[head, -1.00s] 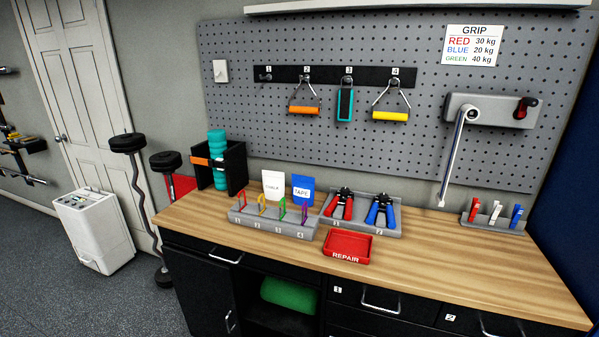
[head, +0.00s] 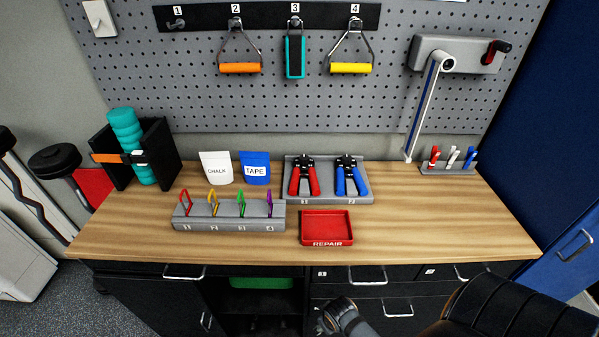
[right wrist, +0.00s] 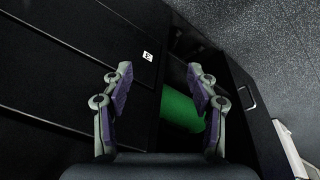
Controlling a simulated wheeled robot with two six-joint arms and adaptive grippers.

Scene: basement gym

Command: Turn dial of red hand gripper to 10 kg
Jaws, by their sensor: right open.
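The red hand gripper (head: 304,181) lies in slot 1 of a grey holder (head: 327,196) on the wooden bench. A blue hand gripper (head: 351,181) lies beside it in slot 2. The red one's dial is too small to read from here. My right gripper (right wrist: 160,76) is open and empty in the right wrist view. It is in front of the dark cabinet, away from the hand grippers. In the head view only parts of my right arm show at the lower right. My left gripper is out of view.
A red REPAIR tray (head: 326,243) sits in front of the holder. A grey rack (head: 228,224) with coloured clips is to its left. CHALK (head: 216,172) and TAPE (head: 255,172) pouches stand behind that rack.

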